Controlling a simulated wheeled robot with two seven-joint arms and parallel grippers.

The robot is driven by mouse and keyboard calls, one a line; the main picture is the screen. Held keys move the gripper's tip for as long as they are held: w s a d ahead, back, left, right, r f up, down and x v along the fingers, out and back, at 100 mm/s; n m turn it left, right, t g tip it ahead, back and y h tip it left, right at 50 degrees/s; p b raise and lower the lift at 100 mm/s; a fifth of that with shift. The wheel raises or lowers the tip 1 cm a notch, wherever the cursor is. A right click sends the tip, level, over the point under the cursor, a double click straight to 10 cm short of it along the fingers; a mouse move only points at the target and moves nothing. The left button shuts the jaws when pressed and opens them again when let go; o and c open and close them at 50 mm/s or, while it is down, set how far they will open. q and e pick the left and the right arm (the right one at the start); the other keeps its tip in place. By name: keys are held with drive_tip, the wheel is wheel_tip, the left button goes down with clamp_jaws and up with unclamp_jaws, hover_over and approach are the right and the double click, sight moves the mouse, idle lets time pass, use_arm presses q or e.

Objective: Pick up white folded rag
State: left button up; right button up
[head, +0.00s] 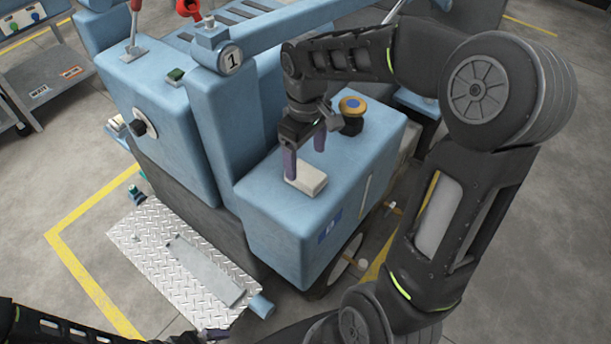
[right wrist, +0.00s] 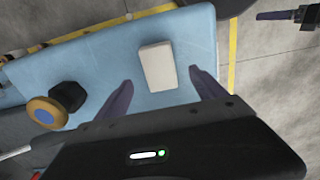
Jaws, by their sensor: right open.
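The white folded rag (head: 309,181) lies flat on the blue top of the machine's front box (head: 262,205). It also shows as a pale rectangle in the right wrist view (right wrist: 157,67). My right gripper (head: 305,156) is open just above the rag, pointing down. In the right wrist view its two purple fingers (right wrist: 160,92) stand apart, one to each side of the rag's near end, and nothing is held. My left gripper (head: 214,334) shows only partly at the bottom edge; its fingers also appear at the top right of the right wrist view (right wrist: 268,16).
A yellow and black knob (head: 352,108) stands on the same blue top, behind the rag; it also shows in the right wrist view (right wrist: 48,112). A taller blue housing (head: 165,110) rises to the left. A metal tread plate (head: 185,262) sits low in front.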

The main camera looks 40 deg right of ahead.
sight(305, 173)
wheel_tip(305, 173, down, 5)
drive_tip(key=shift+w+p, duration=0.1)
drive_tip(key=shift+p, duration=0.25)
idle(0.4)
drive_tip(key=c, duration=1.6)
wheel_tip(305, 173, up, 10)
drive_tip(key=shift+r+b, duration=0.1)
drive_tip(key=shift+b, duration=0.2)
idle(0.4)
